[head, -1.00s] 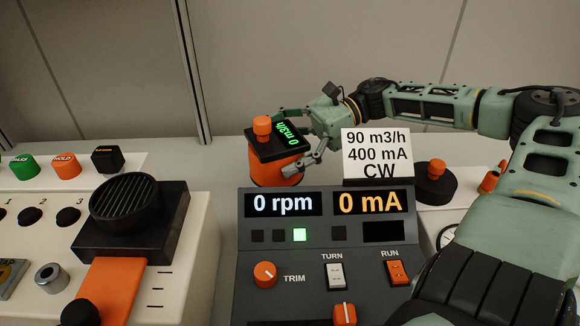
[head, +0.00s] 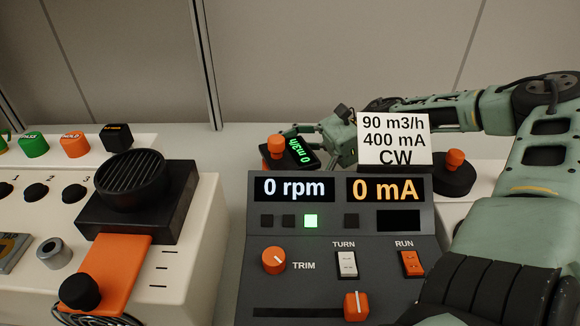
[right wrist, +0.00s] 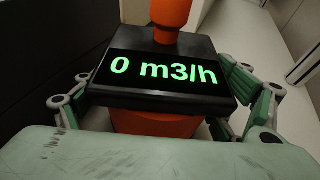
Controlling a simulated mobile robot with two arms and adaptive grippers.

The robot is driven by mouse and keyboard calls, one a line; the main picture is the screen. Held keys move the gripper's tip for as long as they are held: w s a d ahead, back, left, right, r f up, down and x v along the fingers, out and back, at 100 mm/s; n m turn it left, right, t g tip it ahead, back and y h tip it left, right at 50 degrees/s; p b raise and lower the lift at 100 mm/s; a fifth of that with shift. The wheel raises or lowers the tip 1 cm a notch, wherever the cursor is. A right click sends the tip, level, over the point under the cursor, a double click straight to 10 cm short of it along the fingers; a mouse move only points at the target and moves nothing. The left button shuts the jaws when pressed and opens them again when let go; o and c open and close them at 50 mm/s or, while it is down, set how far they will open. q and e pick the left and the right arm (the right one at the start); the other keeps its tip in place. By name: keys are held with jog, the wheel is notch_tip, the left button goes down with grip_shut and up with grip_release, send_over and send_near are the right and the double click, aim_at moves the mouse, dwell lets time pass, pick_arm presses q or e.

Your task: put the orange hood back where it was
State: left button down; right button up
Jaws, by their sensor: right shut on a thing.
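The orange hood has a black top box with a green "0 m3/h" display (head: 300,151) and an orange knob (head: 276,145). It is behind the grey console (head: 262,222), which hides its lower part in the head view. In the right wrist view its orange body (right wrist: 155,123) shows under the black box (right wrist: 160,98). My right gripper (right wrist: 160,112) is shut on the hood, with a finger on each side. My left gripper is out of view.
The white sign (head: 394,140) stands at the console's back edge. A black round part with an orange knob (head: 454,160) is to its right. A cream unit (head: 190,250) with a black grille (head: 130,177) stands at left. A grey wall is behind.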

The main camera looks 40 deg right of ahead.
dwell(0.3)
jog(key=o, duration=1.4)
